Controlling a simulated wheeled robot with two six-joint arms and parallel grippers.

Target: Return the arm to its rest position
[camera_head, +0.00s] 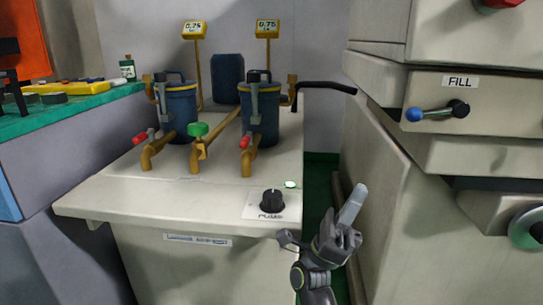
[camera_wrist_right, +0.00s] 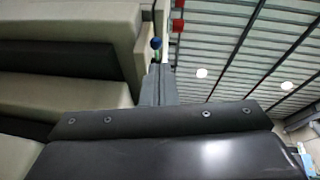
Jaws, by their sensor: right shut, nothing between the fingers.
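My right gripper (camera_head: 352,208) is in the head view at the lower middle, in front of the gap between the pump bench and the machine on the right. Its fingers point up and are shut with nothing between them. The shut fingers also show in the right wrist view (camera_wrist_right: 158,86), pointing up past the machine's side. The gripper appears apart from the black pump knob (camera_head: 272,201) to its left. My left gripper is not in view.
The pale bench (camera_head: 120,195) carries two blue filter canisters (camera_head: 178,110) with brass pipes, red levers and a green valve (camera_head: 198,130). On the right, the machine has a FILL lever (camera_head: 435,113). A green-topped bench (camera_head: 75,108) stands at left.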

